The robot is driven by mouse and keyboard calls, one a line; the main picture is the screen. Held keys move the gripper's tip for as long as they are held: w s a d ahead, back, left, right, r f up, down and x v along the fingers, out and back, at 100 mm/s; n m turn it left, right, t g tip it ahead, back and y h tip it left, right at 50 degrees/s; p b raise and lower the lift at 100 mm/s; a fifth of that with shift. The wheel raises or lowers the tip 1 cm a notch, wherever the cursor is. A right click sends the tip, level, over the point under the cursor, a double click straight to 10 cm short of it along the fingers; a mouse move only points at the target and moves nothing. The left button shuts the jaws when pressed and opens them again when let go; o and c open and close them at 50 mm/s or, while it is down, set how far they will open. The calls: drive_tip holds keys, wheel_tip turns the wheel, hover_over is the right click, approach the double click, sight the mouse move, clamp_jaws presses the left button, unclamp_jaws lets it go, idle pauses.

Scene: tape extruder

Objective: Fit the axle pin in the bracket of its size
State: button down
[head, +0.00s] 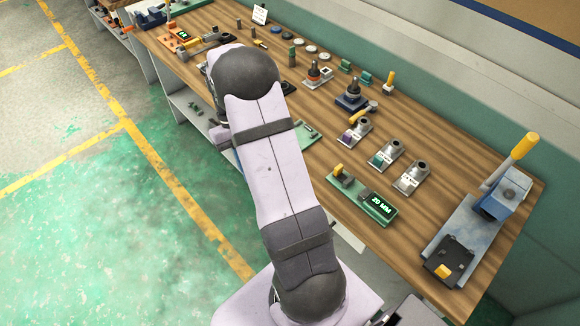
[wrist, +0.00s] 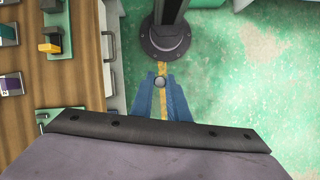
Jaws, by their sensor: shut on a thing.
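My gripper (wrist: 160,103), with blue fingers, is shut on the axle pin (wrist: 160,82), which shows as a small grey round end between the fingertips. In the wrist view they are over the floor, to the right of the bench edge. In the head view my arm hides the gripper and the pin. Three grey brackets with round tops stand in a row on the bench: one with a purple mark (head: 354,133), one with a teal mark (head: 386,154) and one with a pale mark (head: 412,178). Their bores are too small to judge.
A green gauge (head: 378,207) with a lit display, seemingly "20 MM", sits near the bench's front edge. A blue press (head: 500,200) with a yellow handle stands at the right end. A blue-based stand (head: 352,101) and small parts lie behind. The bench (head: 455,175) is bare between brackets and press.

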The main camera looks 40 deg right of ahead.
drive_tip(key=w+d+f+n+h, duration=0.2)
drive_tip(key=w+d+f+n, duration=0.1)
drive_tip(key=w+n, duration=0.3)
drive_tip(key=d+n+h, duration=0.2)
drive_tip(key=d+n, duration=0.2)
drive_tip(key=d, duration=1.4)
drive_tip(key=s+d+r+n+t, duration=0.1)
drive_tip(key=s+d+r+n, duration=0.1)
drive_tip(key=s+d, duration=0.9)
drive_tip(key=s+d+r+n+t+h+p, duration=0.1)
drive_tip(key=s+d+n, duration=0.3)
drive_tip(key=s+d, duration=0.7)
drive_tip(key=d+t, duration=0.1)
drive_tip(key=d, duration=0.6)
drive_tip(key=shift+s+r+n+p, duration=0.3)
drive_tip(key=shift+s+r+n, duration=0.05)
drive_tip(key=shift+n, duration=0.05)
drive_tip(key=shift+a+p, duration=0.1)
drive_tip(key=shift+p, duration=0.2)
drive_tip(key=shift+f+b, duration=1.5)
drive_tip(key=shift+f, duration=1.4)
drive_tip(key=shift+f+b, duration=1.1)
drive_tip(key=shift+f, duration=0.95)
